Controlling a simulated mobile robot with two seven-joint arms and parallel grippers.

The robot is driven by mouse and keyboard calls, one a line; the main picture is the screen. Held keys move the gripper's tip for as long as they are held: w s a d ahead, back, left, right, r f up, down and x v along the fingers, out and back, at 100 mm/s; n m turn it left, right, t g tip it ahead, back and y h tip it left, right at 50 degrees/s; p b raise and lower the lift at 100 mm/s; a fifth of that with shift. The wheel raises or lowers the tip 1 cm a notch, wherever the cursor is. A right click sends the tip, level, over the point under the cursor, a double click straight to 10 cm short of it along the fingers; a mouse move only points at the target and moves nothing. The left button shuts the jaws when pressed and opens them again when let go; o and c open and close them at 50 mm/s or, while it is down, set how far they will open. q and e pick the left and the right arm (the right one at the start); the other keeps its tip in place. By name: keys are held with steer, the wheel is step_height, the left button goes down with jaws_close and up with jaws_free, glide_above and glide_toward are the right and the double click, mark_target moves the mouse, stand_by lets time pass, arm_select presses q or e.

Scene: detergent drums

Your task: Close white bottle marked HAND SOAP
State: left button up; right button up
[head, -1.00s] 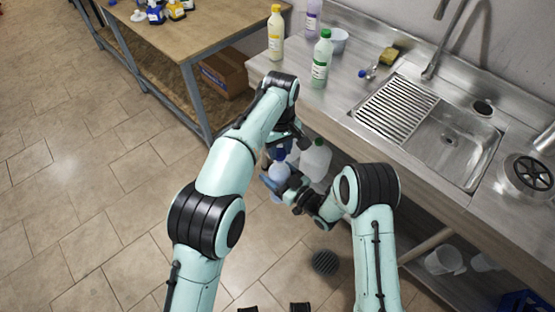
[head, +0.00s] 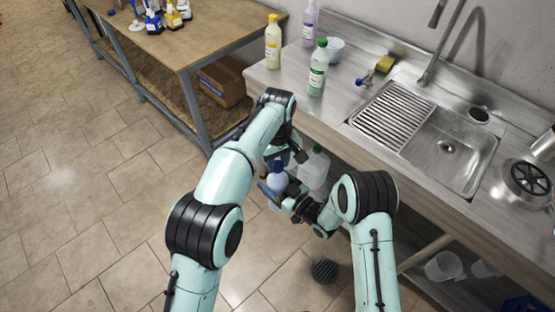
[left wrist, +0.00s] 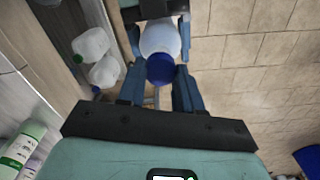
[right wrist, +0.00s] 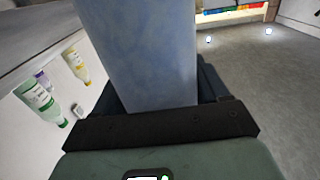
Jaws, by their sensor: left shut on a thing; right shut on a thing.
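The white bottle (head: 277,182) is held upright in front of the counter, with a blue cap at its top. In the left wrist view the blue cap (left wrist: 160,70) sits over the bottle's neck, and the white body (left wrist: 160,38) shows beyond it. My left gripper (left wrist: 158,78) is shut on the blue cap, one finger at each side. My right gripper (head: 276,193) is shut on the bottle's body, which fills the middle of the right wrist view (right wrist: 140,50). No label can be read. Whether the cap is fully seated cannot be told.
Yellow (head: 273,44), purple (head: 310,24) and green-capped (head: 317,70) bottles stand on the counter beside the sink (head: 450,150). Pale jugs (left wrist: 92,45) stand on the shelf below, close to the held bottle. A wooden table (head: 215,30) stands at the back left. The floor at left is clear.

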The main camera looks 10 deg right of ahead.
arm_select(q)
steer(key=shift+f, duration=0.6)
